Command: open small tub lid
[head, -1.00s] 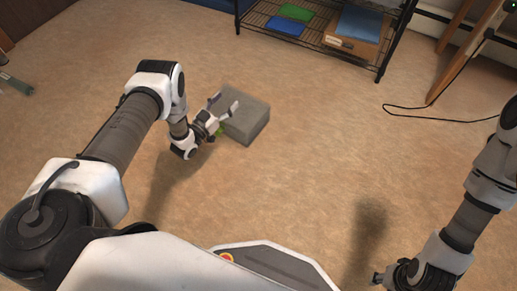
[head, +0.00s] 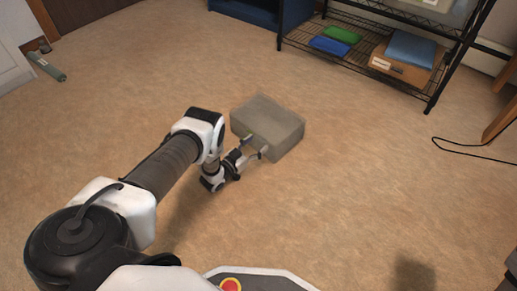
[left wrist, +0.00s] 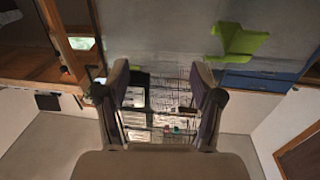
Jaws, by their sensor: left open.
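The small tub (head: 268,120) is a closed-looking grey box standing on the carpet in the head view. My left gripper (head: 255,147) is at its near side, with its fingers spread toward the tub. In the left wrist view the two fingers (left wrist: 168,82) are apart with nothing visible between them. A grey surface, seemingly the tub (left wrist: 150,35), fills the top middle there. A bright green piece (left wrist: 238,42), perhaps a latch, is on it, right of the fingers. I cannot tell whether a finger touches the tub. My right gripper is out of view.
A black wire shelf (head: 350,50) with a green and a blue item and a cardboard box (head: 403,65) stands at the back. A grey-green tube (head: 46,66) lies far left. A black cable (head: 465,150) lies at right. Carpet around the tub is clear.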

